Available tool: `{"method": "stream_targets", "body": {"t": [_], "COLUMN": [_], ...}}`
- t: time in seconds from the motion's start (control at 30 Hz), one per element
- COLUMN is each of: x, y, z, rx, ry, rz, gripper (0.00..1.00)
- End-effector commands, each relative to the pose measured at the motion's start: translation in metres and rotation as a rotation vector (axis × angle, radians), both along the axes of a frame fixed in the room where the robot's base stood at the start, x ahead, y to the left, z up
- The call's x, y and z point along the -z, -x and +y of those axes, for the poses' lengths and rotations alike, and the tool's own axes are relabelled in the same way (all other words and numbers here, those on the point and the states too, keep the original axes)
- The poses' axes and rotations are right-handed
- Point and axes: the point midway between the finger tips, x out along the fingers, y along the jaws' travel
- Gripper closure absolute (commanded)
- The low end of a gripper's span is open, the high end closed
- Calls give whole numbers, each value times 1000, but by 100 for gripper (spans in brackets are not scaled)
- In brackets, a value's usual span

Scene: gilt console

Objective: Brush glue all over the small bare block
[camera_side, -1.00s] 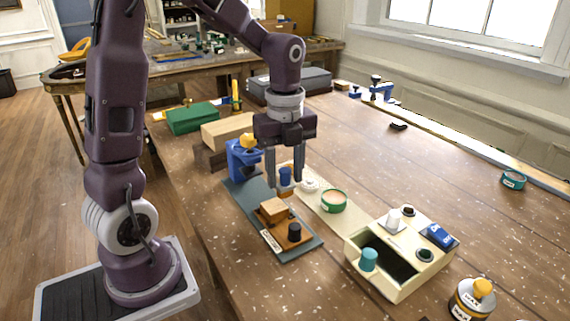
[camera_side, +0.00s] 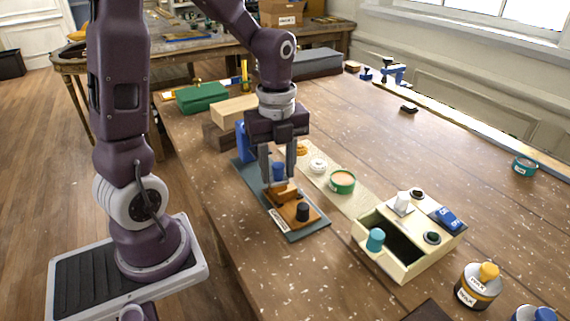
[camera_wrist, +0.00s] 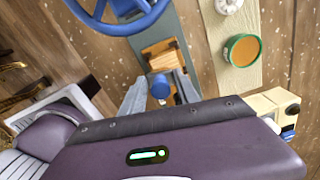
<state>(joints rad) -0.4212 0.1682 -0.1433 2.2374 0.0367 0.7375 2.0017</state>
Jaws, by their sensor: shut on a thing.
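My gripper (camera_side: 278,174) is shut on a blue-handled brush (camera_side: 278,170), whose handle also shows in the wrist view (camera_wrist: 160,87). The block (camera_wrist: 164,59) sits on a brown wooden base with a black knob (camera_side: 303,211). The fingers and handle partly hide the block, so its coating is unclear. An open green tin with tan-orange contents (camera_side: 342,182) stands to the right; it also shows in the wrist view (camera_wrist: 242,50).
The base lies on a grey-blue mat (camera_side: 310,232). A round white item (camera_side: 318,166) is beside the tin. A cream caddy (camera_side: 405,268) stands front right.

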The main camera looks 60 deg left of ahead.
Motion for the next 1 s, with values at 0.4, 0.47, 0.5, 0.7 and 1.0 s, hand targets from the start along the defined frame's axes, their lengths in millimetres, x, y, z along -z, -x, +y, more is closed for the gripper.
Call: {"method": "stream_targets", "body": {"t": [0.4,0.47,0.5,0.7,1.0], "x": [0,0,0,0,0], "y": [-5,-9,-12,-23,-37], "z": [0,0,0,0,0], "rx": [2,2,3,1,1], "ry": [0,0,0,0,0], "rz": [1,1,0,1,1], "gripper": [100,100,100,100,100]}}
